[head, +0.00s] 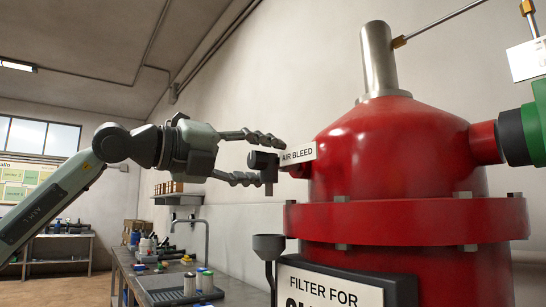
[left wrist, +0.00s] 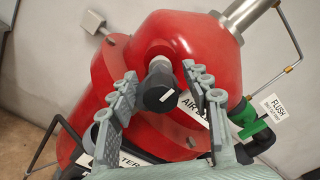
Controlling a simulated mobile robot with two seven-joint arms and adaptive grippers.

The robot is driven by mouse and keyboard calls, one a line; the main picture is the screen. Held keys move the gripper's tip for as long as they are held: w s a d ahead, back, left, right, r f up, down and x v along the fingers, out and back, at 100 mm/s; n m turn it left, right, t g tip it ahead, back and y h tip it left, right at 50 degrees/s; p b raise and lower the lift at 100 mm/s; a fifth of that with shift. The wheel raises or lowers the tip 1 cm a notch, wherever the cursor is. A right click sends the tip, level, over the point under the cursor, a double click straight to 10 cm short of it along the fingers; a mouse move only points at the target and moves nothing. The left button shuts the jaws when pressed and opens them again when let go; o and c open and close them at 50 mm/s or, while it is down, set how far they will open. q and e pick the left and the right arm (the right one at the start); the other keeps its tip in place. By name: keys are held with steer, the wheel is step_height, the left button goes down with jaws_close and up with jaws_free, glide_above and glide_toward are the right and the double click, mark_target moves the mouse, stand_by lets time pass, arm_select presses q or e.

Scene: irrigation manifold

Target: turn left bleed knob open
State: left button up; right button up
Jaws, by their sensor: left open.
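The bleed knob (head: 262,161) is a dark knob on the side of the red filter vessel (head: 395,150), beside the white "AIR BLEED" label (head: 298,154). In the left wrist view the knob (left wrist: 159,88) faces the camera and has a white line on its face, lying at a slant. My left gripper (head: 272,160) is open around the knob, one finger above it and one below in the head view. In the left wrist view the fingers (left wrist: 160,84) stand on either side of the knob, with gaps visible. My right gripper is not in view.
A grey funnel (head: 268,244) on a pipe stands below the knob. A green-and-black fitting (head: 530,130) is at the vessel's right; the left wrist view shows a green part (left wrist: 243,116) by a "FLUSH" label (left wrist: 272,105). A workbench (head: 135,277) with clutter stands behind at left.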

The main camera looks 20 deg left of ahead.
arm_select(q)
steer(key=shift+x, duration=1.05)
steer(key=shift+c, duration=0.5)
jaws_close()
